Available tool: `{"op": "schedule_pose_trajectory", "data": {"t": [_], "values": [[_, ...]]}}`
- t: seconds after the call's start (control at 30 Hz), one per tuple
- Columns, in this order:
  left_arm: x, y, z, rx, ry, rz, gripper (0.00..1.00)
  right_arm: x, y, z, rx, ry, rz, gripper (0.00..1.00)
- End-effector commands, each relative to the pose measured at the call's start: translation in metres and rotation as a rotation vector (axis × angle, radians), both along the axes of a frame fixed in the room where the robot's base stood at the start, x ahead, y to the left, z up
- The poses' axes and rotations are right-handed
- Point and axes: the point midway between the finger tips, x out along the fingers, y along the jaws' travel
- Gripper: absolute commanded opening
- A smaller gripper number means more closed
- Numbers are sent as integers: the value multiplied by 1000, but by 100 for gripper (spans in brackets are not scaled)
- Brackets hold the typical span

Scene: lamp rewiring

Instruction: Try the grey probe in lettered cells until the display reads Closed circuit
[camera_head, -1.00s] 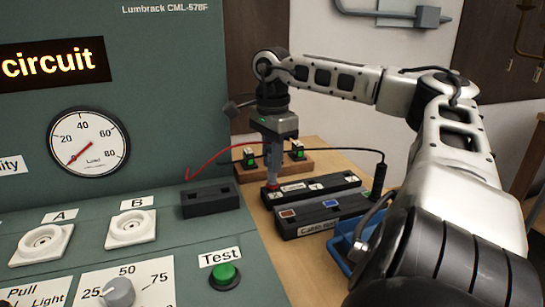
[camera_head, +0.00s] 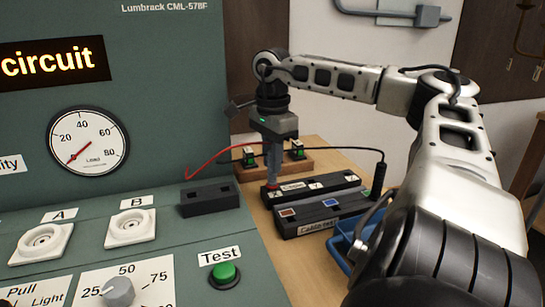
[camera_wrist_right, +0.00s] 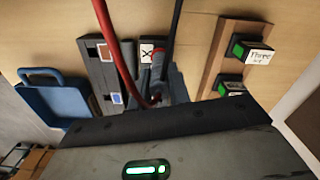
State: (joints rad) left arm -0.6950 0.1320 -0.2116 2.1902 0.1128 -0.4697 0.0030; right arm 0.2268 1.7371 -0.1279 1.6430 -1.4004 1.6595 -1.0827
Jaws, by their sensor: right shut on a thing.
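My right gripper (camera_head: 272,158) is shut on the grey probe, low over the near end of the lettered cell block (camera_head: 335,187). In the right wrist view the grey probe (camera_wrist_right: 158,68) has a red cable (camera_wrist_right: 112,50) and points down beside the cell marked X (camera_wrist_right: 147,52). I cannot tell whether its tip is seated in the cell. The display (camera_head: 50,62) shows "circuit"; the word before it is cut off. My left gripper is not in view.
The cable test block (camera_head: 325,212) lies in front, with a black probe (camera_head: 378,180) at its far end. A wooden strip with green-marked parts (camera_head: 270,165) stands behind. A black holder (camera_head: 209,199) sits on the panel ledge. A blue tray (camera_head: 347,246) is at the right.

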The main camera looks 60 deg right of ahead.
Motion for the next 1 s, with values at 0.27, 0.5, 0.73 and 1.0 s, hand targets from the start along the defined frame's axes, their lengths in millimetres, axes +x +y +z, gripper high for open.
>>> {"op": "schedule_pose_trajectory", "data": {"t": [0.27,0.5,0.73,1.0], "values": [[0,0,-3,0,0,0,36,0,0,-4,0,-1,0,0],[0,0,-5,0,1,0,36,0,0,-7,0,0,0,0],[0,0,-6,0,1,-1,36,0,0,-8,0,0,0,33],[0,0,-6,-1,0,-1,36,0,0,-8,0,0,0,44]]}}
